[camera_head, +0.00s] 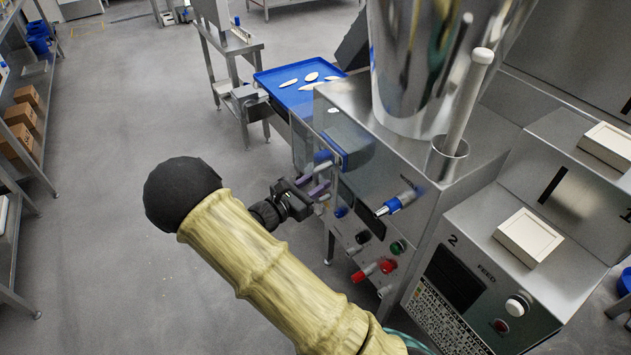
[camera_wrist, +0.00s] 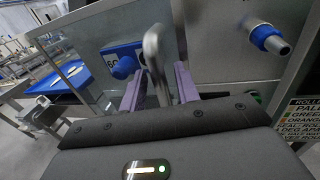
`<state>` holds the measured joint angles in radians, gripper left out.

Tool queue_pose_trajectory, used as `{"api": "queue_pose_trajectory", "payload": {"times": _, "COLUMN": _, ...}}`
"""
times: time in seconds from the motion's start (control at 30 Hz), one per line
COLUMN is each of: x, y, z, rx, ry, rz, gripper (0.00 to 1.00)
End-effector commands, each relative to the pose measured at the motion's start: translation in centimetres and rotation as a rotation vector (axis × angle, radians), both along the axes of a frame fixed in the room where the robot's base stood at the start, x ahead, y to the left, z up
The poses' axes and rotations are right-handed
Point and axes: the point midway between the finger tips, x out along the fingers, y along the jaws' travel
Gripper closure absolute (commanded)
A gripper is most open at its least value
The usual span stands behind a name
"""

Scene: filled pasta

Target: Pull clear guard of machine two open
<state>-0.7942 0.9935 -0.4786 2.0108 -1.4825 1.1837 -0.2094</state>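Machine two (camera_head: 405,215) is a steel cabinet marked "2" with a tall hopper. Its clear guard (camera_head: 312,140) is a see-through panel at the cabinet's left end, beside the blue tray. In the wrist view the clear panel (camera_wrist: 80,72) stands left of a blue knob. My gripper (camera_head: 320,188) is at the machine's front, by the guard. In the wrist view its two purple fingers (camera_wrist: 160,85) are apart, on either side of an upright metal handle (camera_wrist: 154,50). A small gap shows on the handle's right; the handle's lower end is hidden behind my gripper body.
A blue-tipped fitting (camera_head: 400,202) sticks out right of my gripper. Red and green buttons (camera_head: 390,266) lie below it. A blue tray (camera_head: 290,92) with pale pasta pieces is behind. Shelving (camera_head: 22,130) stands far left. The grey floor (camera_head: 120,260) between is clear.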

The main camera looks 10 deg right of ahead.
Motion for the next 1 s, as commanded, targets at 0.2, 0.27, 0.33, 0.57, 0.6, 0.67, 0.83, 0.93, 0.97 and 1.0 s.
{"api": "queue_pose_trajectory", "payload": {"times": 0.2, "x": 0.19, "y": -0.38, "z": -0.01, "rx": 0.0, "ry": 0.0, "rz": -0.001, "gripper": 0.68}}
{"api": "queue_pose_trajectory", "payload": {"times": 0.27, "x": 0.18, "y": -0.37, "z": -0.01, "rx": 0.0, "ry": 0.0, "rz": -0.001, "gripper": 0.68}}
{"api": "queue_pose_trajectory", "payload": {"times": 0.33, "x": 0.18, "y": -0.36, "z": -0.01, "rx": 0.0, "ry": 0.0, "rz": -0.001, "gripper": 0.72}}
{"api": "queue_pose_trajectory", "payload": {"times": 0.57, "x": 0.18, "y": -0.31, "z": 0.0, "rx": 0.0, "ry": 0.0, "rz": 0.0, "gripper": 1.0}}
{"api": "queue_pose_trajectory", "payload": {"times": 0.6, "x": 0.18, "y": -0.31, "z": 0.0, "rx": 0.0, "ry": 0.0, "rz": 0.0, "gripper": 1.0}}
{"api": "queue_pose_trajectory", "payload": {"times": 0.67, "x": 0.17, "y": -0.31, "z": 0.0, "rx": 0.0, "ry": 0.0, "rz": 0.0, "gripper": 1.0}}
{"api": "queue_pose_trajectory", "payload": {"times": 0.83, "x": 0.24, "y": -0.29, "z": 0.0, "rx": 0.0, "ry": 0.0, "rz": -0.01, "gripper": 1.0}}
{"api": "queue_pose_trajectory", "payload": {"times": 0.93, "x": 0.34, "y": -0.28, "z": 0.0, "rx": 0.001, "ry": -0.001, "rz": -0.028, "gripper": 1.0}}
{"api": "queue_pose_trajectory", "payload": {"times": 0.97, "x": 0.39, "y": -0.27, "z": 0.0, "rx": 0.001, "ry": -0.001, "rz": -0.036, "gripper": 1.0}}
{"api": "queue_pose_trajectory", "payload": {"times": 1.0, "x": 0.44, "y": -0.27, "z": 0.0, "rx": 0.001, "ry": -0.001, "rz": -0.048, "gripper": 1.0}}
